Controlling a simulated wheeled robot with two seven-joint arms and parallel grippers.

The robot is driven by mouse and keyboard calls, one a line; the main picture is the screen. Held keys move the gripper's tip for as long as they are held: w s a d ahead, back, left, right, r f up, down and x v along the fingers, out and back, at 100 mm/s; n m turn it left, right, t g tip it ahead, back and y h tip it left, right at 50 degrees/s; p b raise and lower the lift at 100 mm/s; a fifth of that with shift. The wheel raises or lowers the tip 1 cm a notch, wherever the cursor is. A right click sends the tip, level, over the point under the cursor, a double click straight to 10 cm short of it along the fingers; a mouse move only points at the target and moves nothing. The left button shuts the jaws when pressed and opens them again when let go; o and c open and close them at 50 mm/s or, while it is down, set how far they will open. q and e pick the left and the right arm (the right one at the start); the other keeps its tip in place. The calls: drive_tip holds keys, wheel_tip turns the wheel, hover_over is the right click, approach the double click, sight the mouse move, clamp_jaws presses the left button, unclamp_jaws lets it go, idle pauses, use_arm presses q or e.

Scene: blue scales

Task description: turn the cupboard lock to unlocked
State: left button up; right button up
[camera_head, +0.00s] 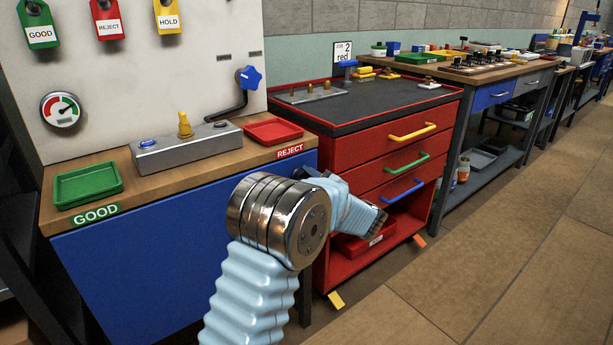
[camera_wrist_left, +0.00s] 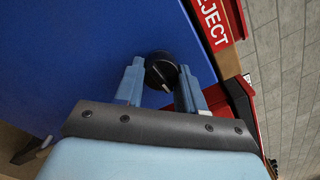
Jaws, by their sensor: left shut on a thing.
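The cupboard lock is a round black knob (camera_wrist_left: 159,70) on the blue cupboard front (camera_wrist_left: 95,50), seen in the left wrist view. A small pale mark shows at its lower side. My left gripper (camera_wrist_left: 161,73) has one finger on each side of the knob and is shut on it. In the head view the blue cupboard front (camera_head: 150,265) stands under the wooden top, and my left arm hides the lock and the fingertips. I cannot tell from these frames which setting the knob points to. My right gripper is not in view.
On the wooden top are a green tray (camera_head: 88,185), a grey box (camera_head: 185,145) with a yellow knob, and a red tray (camera_head: 273,131). A red drawer cabinet (camera_head: 345,155) stands close to the right. The floor (camera_head: 460,275) at the right is clear.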

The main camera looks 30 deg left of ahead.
use_arm(q)
drive_tip(key=shift+m, duration=0.3)
drive_tip(key=o, duration=1)
drive_tip(key=shift+o, duration=0.2)
drive_tip(key=b+v, duration=0.1)
drive_tip(key=v, duration=1.3)
drive_tip(key=shift+a+f, duration=0.1)
drive_tip(key=shift+f, duration=0.05)
